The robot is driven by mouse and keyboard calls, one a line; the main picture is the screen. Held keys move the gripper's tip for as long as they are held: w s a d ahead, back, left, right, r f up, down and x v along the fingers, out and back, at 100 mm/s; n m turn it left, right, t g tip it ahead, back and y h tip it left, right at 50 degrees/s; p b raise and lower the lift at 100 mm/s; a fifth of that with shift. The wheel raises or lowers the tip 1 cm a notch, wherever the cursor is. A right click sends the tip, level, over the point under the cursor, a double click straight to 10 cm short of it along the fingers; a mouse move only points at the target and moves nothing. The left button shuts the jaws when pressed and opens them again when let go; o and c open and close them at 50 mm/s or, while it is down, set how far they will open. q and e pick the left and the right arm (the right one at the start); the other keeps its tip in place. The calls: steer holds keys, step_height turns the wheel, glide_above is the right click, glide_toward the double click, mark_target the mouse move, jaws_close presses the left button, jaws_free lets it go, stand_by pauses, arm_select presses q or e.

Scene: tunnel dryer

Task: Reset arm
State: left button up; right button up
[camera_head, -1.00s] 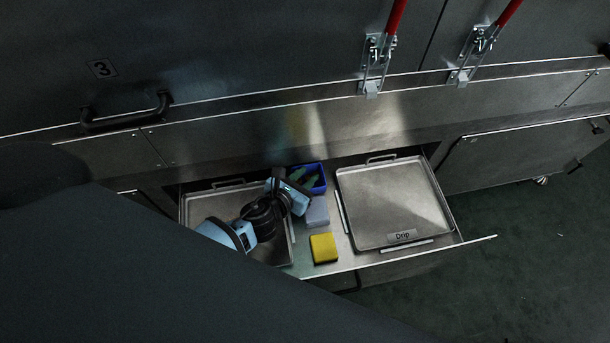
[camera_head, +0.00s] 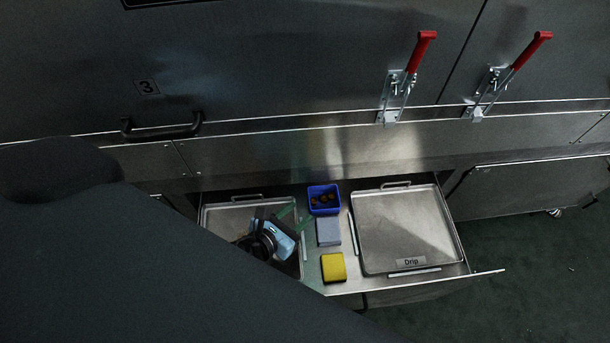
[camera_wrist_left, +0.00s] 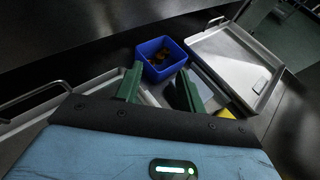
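My left gripper (camera_head: 298,217) is over the right part of the left tray (camera_head: 222,216) in the open drawer. Its light blue body and green fingers show. In the left wrist view its two green fingers (camera_wrist_left: 160,72) stand apart with nothing between them. The small blue bin (camera_head: 324,211) stands just right of the fingers and holds several dark brown pieces; it also shows beyond the fingertips in the left wrist view (camera_wrist_left: 166,71). My own dark arm hides the lower left of the head view. My right gripper is not in view.
A grey block (camera_head: 328,232) and a yellow sponge-like block (camera_head: 333,267) lie in the drawer's middle. An empty tray (camera_head: 405,225) marked "Drip" is at right. Above are a black handle (camera_head: 162,130) and two red-handled clamps (camera_head: 405,78). Floor at right is clear.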

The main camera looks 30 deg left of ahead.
arm_select(q)
steer(key=shift+s+a+r, duration=0.1)
steer(key=shift+s+r, duration=0.1)
steer(key=shift+s, duration=0.2)
